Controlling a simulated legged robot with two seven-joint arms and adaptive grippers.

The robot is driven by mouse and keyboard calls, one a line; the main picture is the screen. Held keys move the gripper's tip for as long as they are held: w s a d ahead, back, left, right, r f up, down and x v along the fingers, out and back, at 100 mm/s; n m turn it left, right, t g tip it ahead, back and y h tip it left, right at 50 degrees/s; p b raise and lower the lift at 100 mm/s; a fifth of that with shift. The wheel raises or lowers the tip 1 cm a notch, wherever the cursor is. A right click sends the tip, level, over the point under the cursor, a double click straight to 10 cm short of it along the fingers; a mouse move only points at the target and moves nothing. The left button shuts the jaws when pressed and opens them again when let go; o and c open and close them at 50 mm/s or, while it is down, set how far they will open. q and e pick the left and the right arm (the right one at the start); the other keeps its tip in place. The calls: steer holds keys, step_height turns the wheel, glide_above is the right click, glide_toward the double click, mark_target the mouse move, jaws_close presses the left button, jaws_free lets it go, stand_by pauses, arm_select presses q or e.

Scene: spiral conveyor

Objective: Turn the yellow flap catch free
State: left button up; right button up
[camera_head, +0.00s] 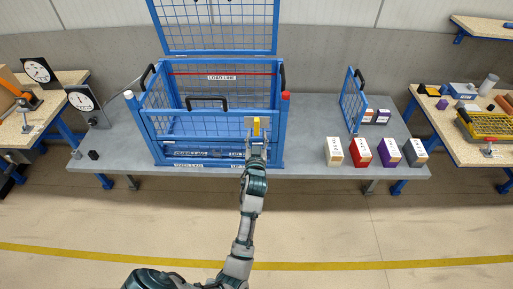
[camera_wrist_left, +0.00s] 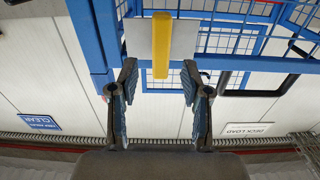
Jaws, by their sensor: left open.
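The yellow flap catch (camera_head: 256,127) is a short upright bar on a pale plate at the front right of the blue mesh cage (camera_head: 160,125). In the left wrist view the yellow catch (camera_wrist_left: 161,42) stands in front of the pale plate (camera_wrist_left: 186,42), on the centre line between my fingers. My left gripper (camera_head: 256,147) is just in front of and below it in the head view. In the left wrist view my left gripper (camera_wrist_left: 160,88) is open, one finger on each side of the bar's lower end, with gaps showing. My right gripper is out of view.
The cage stands on a grey table (camera_head: 310,125) with its mesh lid (camera_head: 215,25) raised. A black handle (camera_head: 207,102) sits left of the catch. Several labelled boxes (camera_head: 361,152) and a blue mesh panel (camera_head: 353,100) stand to the right. Table between is clear.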

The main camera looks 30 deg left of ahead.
arm_select(q)
steer(key=v, duration=0.7)
